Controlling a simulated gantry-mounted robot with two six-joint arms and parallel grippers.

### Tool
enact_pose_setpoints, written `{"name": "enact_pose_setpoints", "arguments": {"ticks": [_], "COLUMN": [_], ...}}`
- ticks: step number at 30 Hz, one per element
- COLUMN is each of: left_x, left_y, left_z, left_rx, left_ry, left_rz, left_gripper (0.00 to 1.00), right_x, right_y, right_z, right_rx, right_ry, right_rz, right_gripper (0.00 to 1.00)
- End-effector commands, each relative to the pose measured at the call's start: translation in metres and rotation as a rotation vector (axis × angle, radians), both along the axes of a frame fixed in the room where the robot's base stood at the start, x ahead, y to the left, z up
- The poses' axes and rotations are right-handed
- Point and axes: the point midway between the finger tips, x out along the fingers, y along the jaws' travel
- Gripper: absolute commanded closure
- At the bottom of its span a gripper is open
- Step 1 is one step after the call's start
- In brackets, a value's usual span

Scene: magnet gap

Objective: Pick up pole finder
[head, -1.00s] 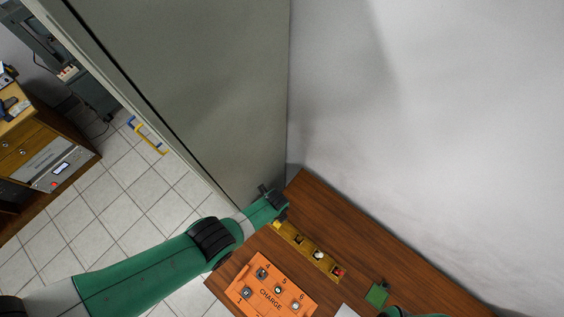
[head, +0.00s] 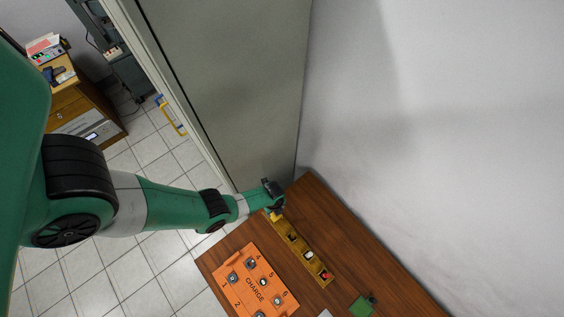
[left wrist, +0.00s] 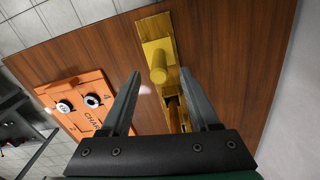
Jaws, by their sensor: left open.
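A long yellow rack (head: 298,244) lies on the brown table and holds several small pieces, among them a white one and a red one. A yellow cylinder (left wrist: 158,66) stands up from the rack's far end in the left wrist view. It may be the pole finder; no label shows. My left gripper (head: 274,200) is above that end of the rack. In the left wrist view my left gripper (left wrist: 160,74) is open, with the cylinder framed between its fingertips and nothing gripped. The rack's near part is partly hidden by the right-hand finger. My right gripper is out of sight.
An orange CHARGE board (head: 248,272) with numbered spots and several round pieces lies left of the rack. A green square (head: 361,307) lies near the bottom. A grey panel (head: 250,90) and a white wall (head: 440,130) rise beside the table (head: 340,245).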

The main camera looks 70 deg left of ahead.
Motion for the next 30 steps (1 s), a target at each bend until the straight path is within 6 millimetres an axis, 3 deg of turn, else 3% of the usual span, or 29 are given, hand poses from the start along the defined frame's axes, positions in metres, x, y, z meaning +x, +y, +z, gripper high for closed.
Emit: {"name": "enact_pose_setpoints", "arguments": {"ticks": [5,12,21,30], "left_x": [0.0,-0.002,-0.003,-0.003], "left_y": [0.001,0.004,0.004,0.004], "left_z": [-0.012,-0.052,-0.052,-0.052], "left_rx": [0.0,0.0,0.0,0.0], "left_ry": [0.0,0.0,-0.001,0.0], "left_rz": [0.001,0.007,0.009,0.008], "left_gripper": [0.38,0.38,0.4,0.94], "right_x": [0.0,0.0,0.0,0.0], "right_y": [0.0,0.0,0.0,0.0], "right_z": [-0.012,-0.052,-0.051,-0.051], "right_rx": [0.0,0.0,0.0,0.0], "right_ry": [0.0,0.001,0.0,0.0], "right_rz": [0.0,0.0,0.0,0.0], "right_gripper": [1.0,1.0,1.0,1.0]}}
